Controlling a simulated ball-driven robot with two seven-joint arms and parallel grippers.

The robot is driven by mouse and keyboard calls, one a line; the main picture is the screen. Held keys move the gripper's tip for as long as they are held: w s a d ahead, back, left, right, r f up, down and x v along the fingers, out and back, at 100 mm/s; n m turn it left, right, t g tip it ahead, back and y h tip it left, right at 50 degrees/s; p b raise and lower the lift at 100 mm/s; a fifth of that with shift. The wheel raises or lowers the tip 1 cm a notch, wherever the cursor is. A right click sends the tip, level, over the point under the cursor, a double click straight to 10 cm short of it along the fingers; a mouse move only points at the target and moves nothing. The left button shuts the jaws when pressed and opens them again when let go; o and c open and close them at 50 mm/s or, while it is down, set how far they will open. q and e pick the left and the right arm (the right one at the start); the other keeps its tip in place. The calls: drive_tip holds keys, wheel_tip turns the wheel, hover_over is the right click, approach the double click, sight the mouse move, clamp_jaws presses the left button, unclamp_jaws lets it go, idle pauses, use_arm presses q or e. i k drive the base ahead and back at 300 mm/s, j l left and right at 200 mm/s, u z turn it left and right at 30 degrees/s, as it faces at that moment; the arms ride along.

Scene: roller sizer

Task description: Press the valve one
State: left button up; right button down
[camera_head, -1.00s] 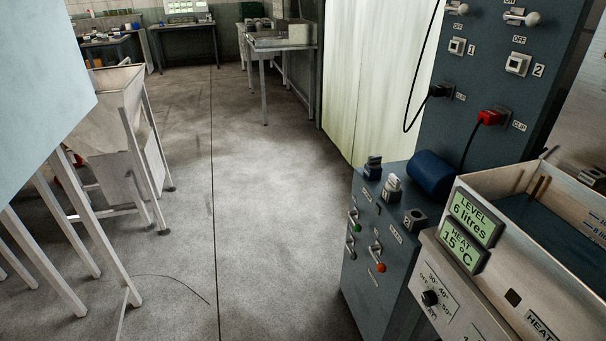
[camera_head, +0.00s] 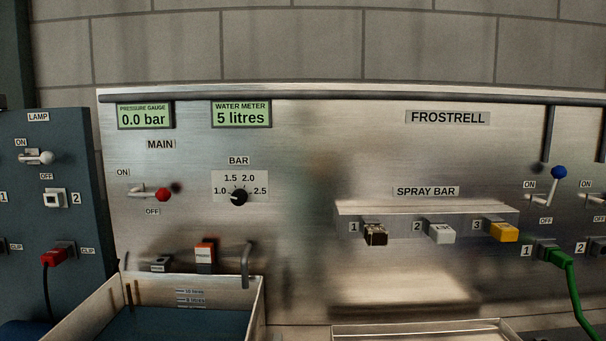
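No part is labelled with the word valve. Under the SPRAY BAR label (camera_head: 426,191) three small push blocks stick out below a metal ledge (camera_head: 425,209). The dark brown block (camera_head: 375,235) is marked 1, the white block (camera_head: 441,234) is marked 2, and the yellow block (camera_head: 503,232) is marked 3. The dark brown block is at the left end of the row and nothing covers it. Neither of my grippers shows in the head view.
The steel FROSTRELL panel (camera_head: 300,150) stands against a tiled wall. It bears a red-tipped MAIN lever (camera_head: 163,194) and a BAR dial (camera_head: 239,197). The pressure gauge (camera_head: 145,116) reads 0.0 bar. An open water tank (camera_head: 258,305) stands below left. A green cable (camera_head: 572,285) hangs right.

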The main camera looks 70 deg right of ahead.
sight(558, 172)
drive_tip(key=z, duration=3.65)
